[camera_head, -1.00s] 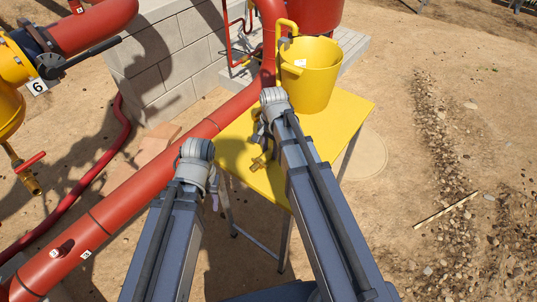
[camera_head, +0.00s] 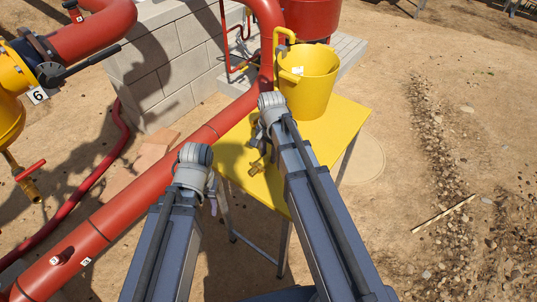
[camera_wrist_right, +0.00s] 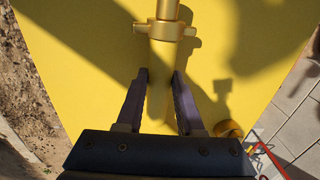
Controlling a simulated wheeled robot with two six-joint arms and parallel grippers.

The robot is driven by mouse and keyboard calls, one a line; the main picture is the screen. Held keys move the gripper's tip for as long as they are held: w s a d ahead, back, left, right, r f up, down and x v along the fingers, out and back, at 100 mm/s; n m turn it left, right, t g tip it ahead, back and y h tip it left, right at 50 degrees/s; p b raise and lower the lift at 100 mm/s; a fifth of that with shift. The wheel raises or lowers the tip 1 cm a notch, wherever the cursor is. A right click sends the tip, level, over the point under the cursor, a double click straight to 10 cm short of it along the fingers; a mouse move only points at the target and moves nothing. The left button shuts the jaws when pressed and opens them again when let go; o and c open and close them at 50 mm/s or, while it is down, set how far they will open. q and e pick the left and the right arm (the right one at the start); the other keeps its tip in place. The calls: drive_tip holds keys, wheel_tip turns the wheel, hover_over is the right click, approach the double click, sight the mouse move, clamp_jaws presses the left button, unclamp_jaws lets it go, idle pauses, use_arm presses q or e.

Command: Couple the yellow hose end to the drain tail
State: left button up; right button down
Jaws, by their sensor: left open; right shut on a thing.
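The yellow hose end with its brass coupling (camera_head: 257,167) shows just above the yellow table, left of my right arm. In the right wrist view the brass coupling (camera_wrist_right: 165,29) is beyond the fingertips, and my right gripper (camera_wrist_right: 160,76) is shut on the yellow hose (camera_wrist_right: 160,55) behind it. My left gripper (camera_head: 212,202) is open, lower left of the coupling and mostly hidden by its own wrist. At far left, a brass outlet with a red lever, likely the drain tail (camera_head: 30,188), hangs below the yellow body. It is well apart from the hose end.
A yellow bucket (camera_head: 310,88) stands on the yellow table (camera_head: 345,118). A thick red pipe (camera_head: 125,205) runs diagonally between the table and the brass outlet. A block wall (camera_head: 160,72) stands behind. Bare ground lies open to the right.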

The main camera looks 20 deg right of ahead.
sight(269, 154)
wheel_tip(269, 154, up, 9)
drive_tip(key=p, duration=0.8)
drive_tip(key=shift+f, duration=0.15)
drive_tip(key=c, duration=1.2)
unclamp_jaws()
clamp_jaws()
